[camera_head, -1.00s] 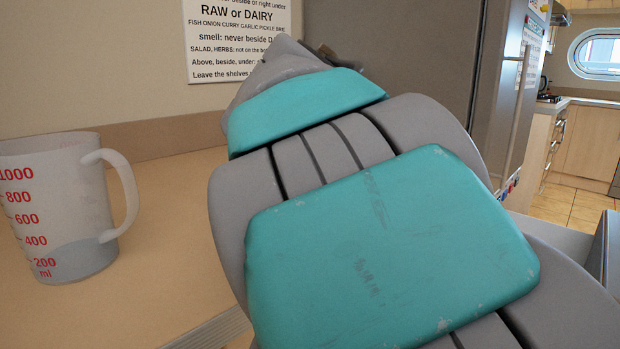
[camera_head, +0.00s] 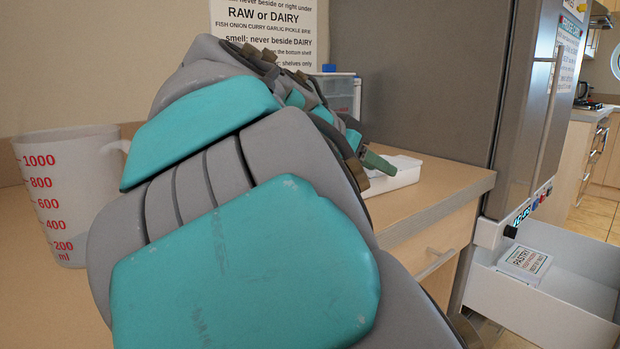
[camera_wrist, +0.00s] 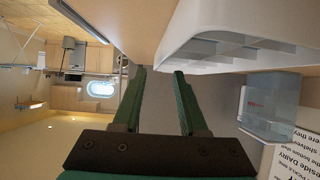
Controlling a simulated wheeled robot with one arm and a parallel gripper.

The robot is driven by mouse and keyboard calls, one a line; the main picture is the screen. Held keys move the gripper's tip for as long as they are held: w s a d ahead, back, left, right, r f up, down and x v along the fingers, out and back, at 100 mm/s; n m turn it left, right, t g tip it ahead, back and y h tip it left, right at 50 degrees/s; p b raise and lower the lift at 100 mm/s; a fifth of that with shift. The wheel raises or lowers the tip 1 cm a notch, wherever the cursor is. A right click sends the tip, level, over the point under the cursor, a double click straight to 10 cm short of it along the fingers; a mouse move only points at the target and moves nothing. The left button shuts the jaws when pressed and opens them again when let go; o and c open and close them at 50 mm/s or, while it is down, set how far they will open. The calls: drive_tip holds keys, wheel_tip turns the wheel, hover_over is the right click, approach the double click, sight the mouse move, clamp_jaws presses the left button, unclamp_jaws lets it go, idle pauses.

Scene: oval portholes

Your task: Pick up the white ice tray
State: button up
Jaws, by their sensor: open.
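The white ice tray (camera_head: 402,176) lies on the counter near its right end, partly hidden behind my gripper in the head view. In the wrist view the tray (camera_wrist: 225,22) is large and close at the upper right, with several open compartments showing. My gripper (camera_wrist: 159,71) is open with its green fingers apart and nothing between them. The tray is to the right of the fingers in the wrist view, not between them. In the head view a green finger (camera_head: 378,162) shows at the tray's near left side; whether it touches cannot be told.
A measuring jug (camera_head: 66,190) stands at the left of the counter (camera_head: 440,190). A clear container (camera_head: 340,95) stands behind the tray, also in the wrist view (camera_wrist: 270,105). The grey fridge (camera_head: 435,80) stands right. An open white drawer (camera_head: 540,300) holds a PASTRY box (camera_head: 525,262).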

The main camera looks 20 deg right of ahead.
sight(388, 193)
drive_tip(key=p+x, duration=0.1)
drive_tip(key=x, duration=0.4)
drive_tip(key=shift+s+f, duration=0.2)
drive_tip(key=shift+a, duration=0.1)
clamp_jaws()
idle(1.1)
